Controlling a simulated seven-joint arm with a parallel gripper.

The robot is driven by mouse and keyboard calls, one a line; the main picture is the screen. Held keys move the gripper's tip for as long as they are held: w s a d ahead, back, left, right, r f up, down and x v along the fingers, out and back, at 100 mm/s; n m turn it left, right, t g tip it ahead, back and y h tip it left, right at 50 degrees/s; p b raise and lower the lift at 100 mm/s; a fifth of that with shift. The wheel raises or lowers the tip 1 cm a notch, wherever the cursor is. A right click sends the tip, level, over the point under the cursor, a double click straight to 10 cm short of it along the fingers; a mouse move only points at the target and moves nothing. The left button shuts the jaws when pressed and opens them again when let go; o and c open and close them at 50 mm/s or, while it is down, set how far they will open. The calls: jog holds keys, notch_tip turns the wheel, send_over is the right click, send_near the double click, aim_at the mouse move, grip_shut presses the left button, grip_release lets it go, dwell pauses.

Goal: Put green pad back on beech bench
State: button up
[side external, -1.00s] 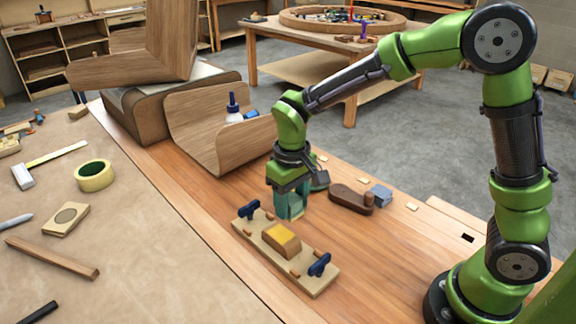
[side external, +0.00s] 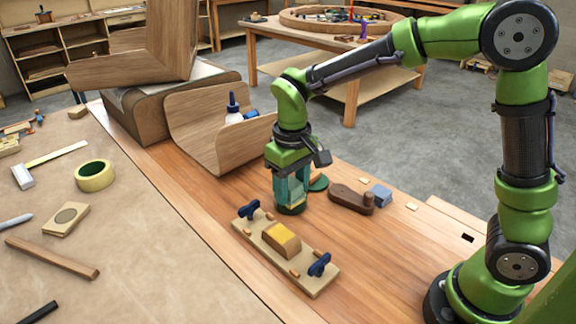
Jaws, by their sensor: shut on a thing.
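My gripper (side external: 291,200) points straight down over the wooden bench (side external: 400,262), just behind the clamping board. Its teal fingers are shut on a dark green pad (side external: 291,209), which shows as a rounded dark edge at the fingertips. The fingers hide most of this pad, and I cannot tell whether it touches the bench. Another flat, round green piece (side external: 318,183) lies on the bench right behind and to the right of the fingers.
The clamping board (side external: 318,280) with blue knobs and a yellow-topped block (side external: 282,238) is in front. A brown wooden tool (side external: 350,199) and a blue-grey block (side external: 381,193) lie to the right. A bent wood sheet (side external: 195,125) stands behind left. The right bench is mostly clear.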

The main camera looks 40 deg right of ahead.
jog(key=shift+d+r, duration=0.25)
jog(key=s+d+f, duration=0.2)
jog(key=s, duration=0.3)
jog(key=s+d+f, duration=0.3)
jog(key=s, duration=0.2)
jog(key=s+d+f, duration=0.2)
jog(key=s+f, duration=0.1)
jog(key=s, duration=0.3)
jog(key=shift+d, duration=0.4)
jog(key=shift+s+f, duration=0.15)
jog(key=shift+f, duration=0.15)
jog(key=w, duration=0.5)
jog(key=w+a+f, duration=0.1)
jog(key=w, duration=0.9)
jog(key=shift+w+a+f, duration=0.25)
jog(key=shift+w+a, duration=0.05)
jog(key=shift+w, duration=0.1)
jog(key=shift+w+f, duration=0.15)
jog(key=shift+f, duration=1.65)
